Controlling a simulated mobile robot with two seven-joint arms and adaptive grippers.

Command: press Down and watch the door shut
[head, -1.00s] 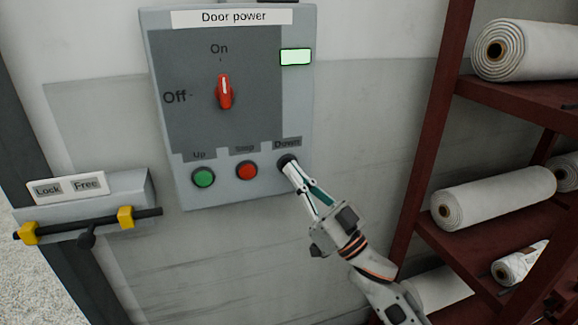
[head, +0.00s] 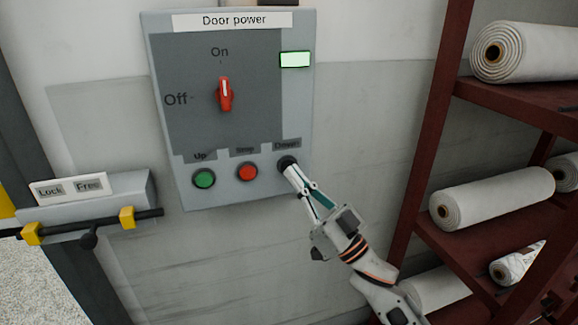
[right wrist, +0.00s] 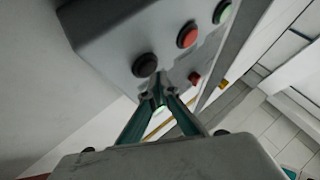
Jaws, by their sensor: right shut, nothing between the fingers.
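The grey door control box (head: 180,120) hangs on the wall in the head view. Its red rotary switch (head: 224,95) points to On, and the lamp (head: 295,60) glows pale green. Below are the green Up button (head: 204,179), the red Stop button (head: 247,172) and the black Down button (head: 287,162). My right gripper (head: 289,168) is shut and empty, its fingertips at the Down button. The right wrist view shows the black button (right wrist: 145,65) just beyond the fingertips; I cannot tell whether they press it. A yellow edge (head: 5,204) shows in the opening at far left. My left gripper is out of view.
A bolt (head: 70,226) with yellow brackets and a Lock/Free label (head: 68,187) is left of the box; its knob (head: 88,240) is under Free. A dark red rack (head: 428,150) with white rolls (head: 495,198) stands close to my right arm.

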